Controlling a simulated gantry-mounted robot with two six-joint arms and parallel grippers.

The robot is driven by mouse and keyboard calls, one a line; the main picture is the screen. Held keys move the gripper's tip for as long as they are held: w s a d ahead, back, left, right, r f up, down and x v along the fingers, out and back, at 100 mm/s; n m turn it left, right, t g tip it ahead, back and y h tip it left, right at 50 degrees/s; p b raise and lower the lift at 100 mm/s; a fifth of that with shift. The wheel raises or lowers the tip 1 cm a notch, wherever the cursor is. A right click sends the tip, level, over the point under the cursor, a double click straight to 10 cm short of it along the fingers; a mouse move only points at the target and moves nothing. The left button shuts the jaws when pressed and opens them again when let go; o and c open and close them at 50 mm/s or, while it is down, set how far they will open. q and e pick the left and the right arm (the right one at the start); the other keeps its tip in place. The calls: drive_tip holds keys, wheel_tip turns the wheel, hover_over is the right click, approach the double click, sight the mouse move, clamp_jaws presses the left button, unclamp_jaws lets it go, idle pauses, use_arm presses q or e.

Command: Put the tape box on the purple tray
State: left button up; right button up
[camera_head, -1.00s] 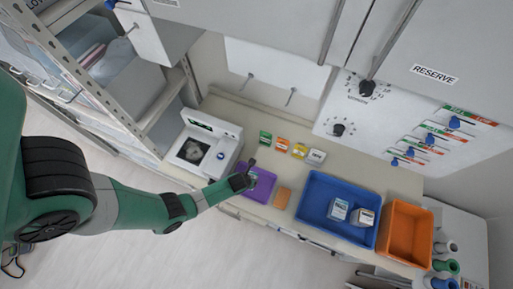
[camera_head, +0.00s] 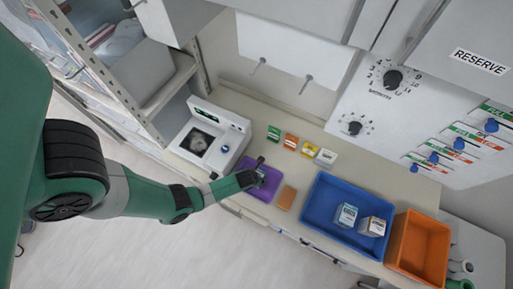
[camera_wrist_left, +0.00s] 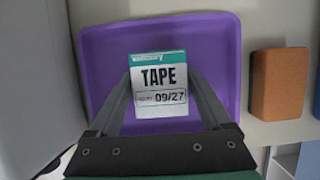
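The tape box (camera_wrist_left: 158,85), white with a teal top band and the words TAPE and 09/27, is between the fingers of my left gripper (camera_wrist_left: 160,78) in the left wrist view. The fingers lie along its two sides and appear to touch it. Behind the box is the purple tray (camera_wrist_left: 215,35); I cannot tell whether the box rests on it. In the head view my left gripper (camera_head: 258,170) is over the purple tray (camera_head: 270,183), and the arm and fingers mostly hide the box. My right gripper is not in view.
An orange-brown block (camera_head: 286,197) lies just right of the tray. A white device (camera_head: 227,140) stands to its left. Several small boxes (camera_head: 308,149) line the back of the counter. A blue bin (camera_head: 325,225) holding two boxes and an orange bin (camera_head: 418,245) stand to the right.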

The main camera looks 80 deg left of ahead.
use_arm(q)
drive_tip(key=shift+o, duration=1)
drive_tip(key=p+v, duration=0.5)
drive_tip(key=v, duration=0.3)
drive_tip(key=shift+f, duration=0.1)
